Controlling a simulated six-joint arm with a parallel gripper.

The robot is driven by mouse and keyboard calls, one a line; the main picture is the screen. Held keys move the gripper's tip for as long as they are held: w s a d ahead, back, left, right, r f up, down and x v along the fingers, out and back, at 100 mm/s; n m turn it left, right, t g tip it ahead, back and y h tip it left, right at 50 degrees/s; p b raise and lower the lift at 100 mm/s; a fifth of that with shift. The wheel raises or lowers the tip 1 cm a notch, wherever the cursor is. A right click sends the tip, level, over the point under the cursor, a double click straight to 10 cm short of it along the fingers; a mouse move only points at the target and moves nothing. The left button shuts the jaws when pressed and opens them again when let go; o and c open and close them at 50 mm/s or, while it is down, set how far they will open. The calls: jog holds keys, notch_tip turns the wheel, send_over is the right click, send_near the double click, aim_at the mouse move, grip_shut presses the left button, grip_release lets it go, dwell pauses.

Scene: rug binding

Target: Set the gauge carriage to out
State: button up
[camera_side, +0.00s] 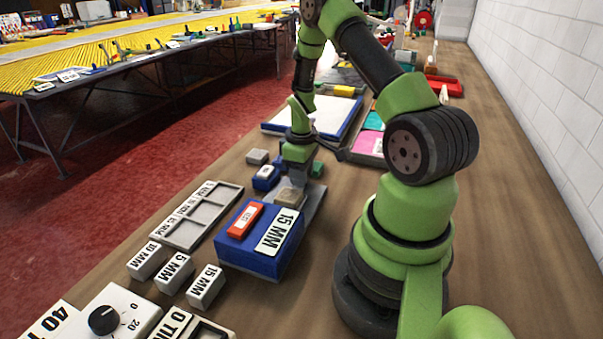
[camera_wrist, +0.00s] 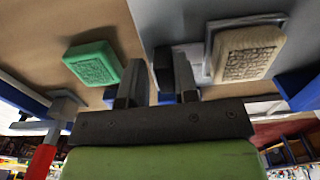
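I cannot tell for sure which thing is the gauge carriage. My gripper (camera_side: 298,150) points down over a grey plate (camera_side: 312,203) at mid-bench. A beige block (camera_side: 290,196) sits on that plate. In the wrist view the beige block (camera_wrist: 247,53) is to the right and a green block (camera_wrist: 93,63) to the left. The two fingers of my gripper (camera_wrist: 158,78) stand apart, with a dark piece showing near the right finger; whether it lies between them is unclear. The green block (camera_side: 317,169) is close beside my gripper in the side view.
A blue block labelled 15 MM (camera_side: 262,252) with a red tag (camera_side: 244,220) stands nearer the camera. A compartment tray (camera_side: 197,216), small MM blocks (camera_side: 173,273) and a dial box (camera_side: 118,314) lie around it. A small blue block (camera_side: 265,178) and a grey block (camera_side: 257,156) sit left of my gripper.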

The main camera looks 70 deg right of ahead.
notch_tip(320, 180, up, 10)
dwell(0.5)
jog(key=shift+a+r, duration=0.1)
jog(key=w+a+r+m+t, duration=0.1)
jog(key=a+r+m+t, duration=0.15)
jog(key=a+r, duration=0.9)
jog(key=s+a+r+t+y, duration=0.1)
jog(key=s+a+r+t, duration=0.1)
jog(key=s+a, duration=0.3)
jog(key=s+a+r+m+t+y, duration=0.1)
jog(key=s+a+r+t, duration=0.1)
jog(key=s+a+r, duration=0.2)
jog(key=a+r, duration=0.1)
jog(key=a, duration=0.2)
jog(key=shift+s+r+t, duration=0.3)
jog(key=shift+s+t, duration=0.05)
